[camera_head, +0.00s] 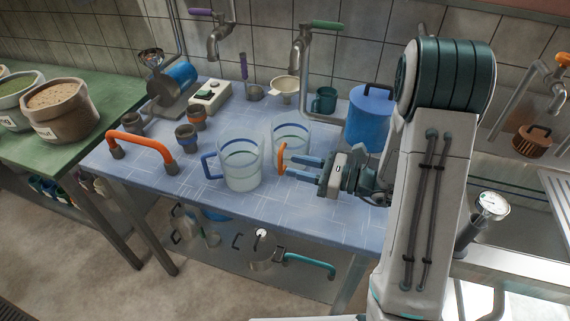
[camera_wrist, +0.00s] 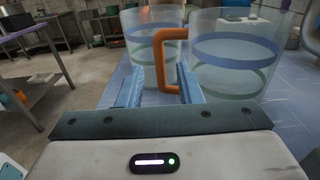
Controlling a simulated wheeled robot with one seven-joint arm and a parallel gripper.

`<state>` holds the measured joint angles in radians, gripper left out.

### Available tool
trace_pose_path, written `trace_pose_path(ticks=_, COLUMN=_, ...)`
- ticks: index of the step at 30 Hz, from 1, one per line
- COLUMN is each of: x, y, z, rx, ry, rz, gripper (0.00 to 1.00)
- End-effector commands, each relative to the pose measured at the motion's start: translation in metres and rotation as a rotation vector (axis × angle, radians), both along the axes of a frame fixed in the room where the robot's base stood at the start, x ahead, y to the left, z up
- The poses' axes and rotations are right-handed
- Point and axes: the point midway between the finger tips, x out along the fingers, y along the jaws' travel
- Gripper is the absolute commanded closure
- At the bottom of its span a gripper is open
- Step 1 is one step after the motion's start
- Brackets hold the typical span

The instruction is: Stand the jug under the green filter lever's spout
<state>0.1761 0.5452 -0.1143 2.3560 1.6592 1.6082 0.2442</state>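The clear jug with an orange handle (camera_head: 291,132) stands upright on the blue-tiled table, in front of the green-lever tap (camera_head: 302,50) on the wall. In the head view, the jug stands below and nearer than that spout. My gripper (camera_head: 307,167) comes from the right, fingers level and pointing at the orange handle (camera_head: 282,159). In the wrist view, the fingers are apart, with the orange handle (camera_wrist: 159,64) between them near the tips. The jug (camera_wrist: 236,55) fills the right of that view. A second clear jug with a blue handle (camera_head: 241,165) stands to its left.
A purple-lever tap (camera_head: 213,36) is on the wall to the left. A strainer (camera_head: 285,88), a green mug (camera_head: 323,101) and a blue lidded pot (camera_head: 369,118) stand behind. An orange arched handle (camera_head: 142,142) lies at left. The front right of the table is clear.

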Motion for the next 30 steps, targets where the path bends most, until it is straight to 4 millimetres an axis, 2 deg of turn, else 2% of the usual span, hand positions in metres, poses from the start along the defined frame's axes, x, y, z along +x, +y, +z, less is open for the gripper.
trace_pose_path(ticks=1, x=-0.003, y=-0.013, z=-0.001, rx=0.000, ry=0.000, rz=-0.006, gripper=0.67)
trace_pose_path(ticks=6, x=-0.015, y=-0.044, z=-0.001, rx=0.000, ry=0.001, rz=-0.005, gripper=0.67)
trace_pose_path(ticks=13, x=-0.025, y=-0.068, z=0.000, rx=-0.001, ry=0.000, rz=0.001, gripper=0.67)
trace_pose_path(ticks=17, x=-0.034, y=-0.062, z=0.005, rx=-0.038, ry=-0.018, rz=0.051, gripper=0.67)
trace_pose_path(ticks=20, x=-0.052, y=-0.047, z=0.011, rx=-0.123, ry=-0.060, rz=0.155, gripper=0.67)
trace_pose_path(ticks=24, x=-0.092, y=-0.024, z=0.018, rx=-0.313, ry=-0.160, rz=0.366, gripper=0.67)
trace_pose_path(ticks=30, x=-0.144, y=-0.018, z=0.017, rx=-0.624, ry=-0.350, rz=0.657, gripper=0.67)
